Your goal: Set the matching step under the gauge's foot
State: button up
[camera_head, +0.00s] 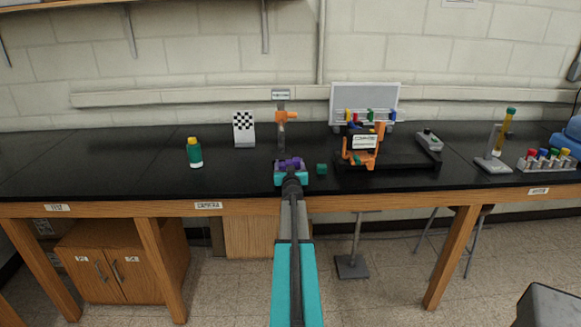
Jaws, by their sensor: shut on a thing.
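My gripper (291,168) is over the front part of the black bench, in the middle of the view. It is shut on a small purple piece (290,162), partly hidden by the jaws. Whether the piece touches the bench I cannot tell. A small dark green block (321,169) stands just right of my gripper. An orange device on a grey post (282,116) stands behind my gripper. An orange frame with a white label plate (363,142) stands to the right on a black base (402,160). Which of these is the gauge, and where its foot is, I cannot make out.
A green bottle with a yellow cap (195,154) and a checkered board (244,128) stand left. A grey panel (364,104) with coloured pieces stands behind the orange frame. A stand (493,163) and a tube rack (545,162) are right. The far left bench is clear.

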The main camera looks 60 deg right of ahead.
jog(key=shift+f, duration=0.15)
jog(key=o, duration=1.2)
jog(key=shift+r, duration=0.25)
jog(key=shift+v, duration=6.05)
jog(key=shift+f, duration=0.1)
